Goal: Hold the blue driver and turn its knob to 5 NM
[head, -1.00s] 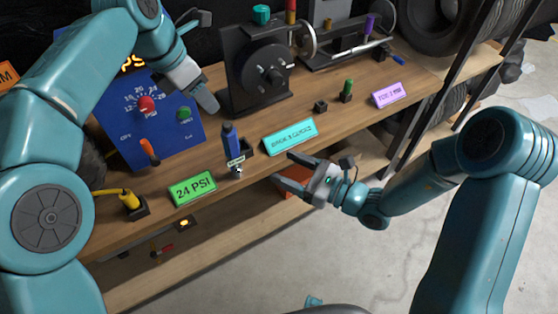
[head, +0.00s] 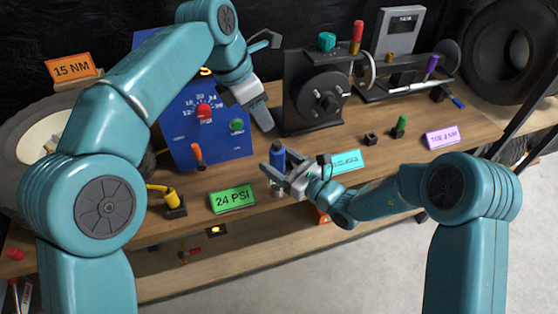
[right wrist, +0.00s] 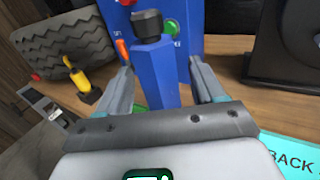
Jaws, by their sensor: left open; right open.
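The blue driver (head: 278,154) stands upright near the front edge of the bench. In the right wrist view its blue body (right wrist: 157,72) has a black end piece (right wrist: 148,22); I cannot read any setting on it. My right gripper (head: 269,172) is open around the driver, with one finger on each side in the right wrist view (right wrist: 163,82); whether they touch it is unclear. The gripper hides the driver's lower part in the head view. My left gripper (head: 266,122) is open and empty, above and behind the driver, in front of the blue panel.
A blue panel (head: 180,145) with a red knob stands behind. An orange sign (head: 74,67) reads 15 NM. A green sign (head: 232,199) reads 24 PSI. A yellow-handled tool (head: 170,195) is left of it. A cyan sign (head: 347,161) and black wheel device (head: 308,118) are right.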

